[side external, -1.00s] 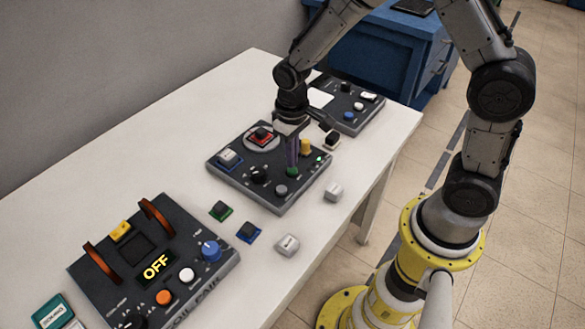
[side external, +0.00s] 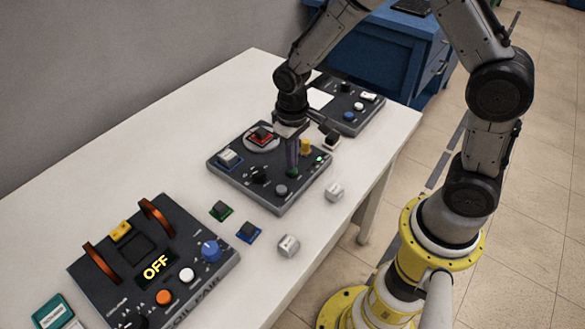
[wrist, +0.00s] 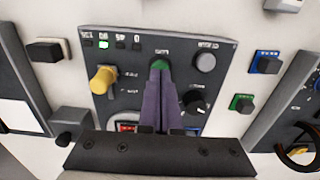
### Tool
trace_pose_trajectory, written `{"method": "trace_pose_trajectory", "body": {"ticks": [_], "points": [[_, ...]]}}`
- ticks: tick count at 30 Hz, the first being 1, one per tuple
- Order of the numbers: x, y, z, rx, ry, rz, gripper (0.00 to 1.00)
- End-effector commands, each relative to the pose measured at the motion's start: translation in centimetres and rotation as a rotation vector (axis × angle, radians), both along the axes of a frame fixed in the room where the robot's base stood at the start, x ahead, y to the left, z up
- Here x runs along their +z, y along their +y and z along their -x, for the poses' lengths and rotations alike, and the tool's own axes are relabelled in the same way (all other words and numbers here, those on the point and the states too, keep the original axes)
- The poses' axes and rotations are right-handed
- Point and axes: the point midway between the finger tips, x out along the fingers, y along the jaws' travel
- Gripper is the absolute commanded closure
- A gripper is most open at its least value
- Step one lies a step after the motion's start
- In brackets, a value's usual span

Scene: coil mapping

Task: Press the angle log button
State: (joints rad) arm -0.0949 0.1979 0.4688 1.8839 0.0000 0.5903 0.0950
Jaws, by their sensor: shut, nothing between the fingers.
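My gripper (side external: 292,167) is shut and empty, pointing down at this green button. In the wrist view its purple fingertips (wrist: 160,70) overlap the button's near edge and hide part of it. I cannot tell whether they touch it.
On the same panel are a yellow knob (wrist: 103,80), a grey knob (wrist: 204,62) and a black knob (wrist: 197,101). A coil panel reading OFF (side external: 200,237) stands at the front left, another panel (side external: 345,120) behind. Loose blocks, including a green one (side external: 221,210), lie between panels.

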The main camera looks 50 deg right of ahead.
Motion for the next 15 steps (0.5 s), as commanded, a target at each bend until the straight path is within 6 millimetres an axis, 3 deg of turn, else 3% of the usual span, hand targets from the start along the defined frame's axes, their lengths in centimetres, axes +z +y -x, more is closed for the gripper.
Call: {"method": "trace_pose_trajectory", "body": {"ticks": [15], "points": [[-1.2, 0.0, 0.0, 0.000, 0.001, 0.000, 1.00]]}}
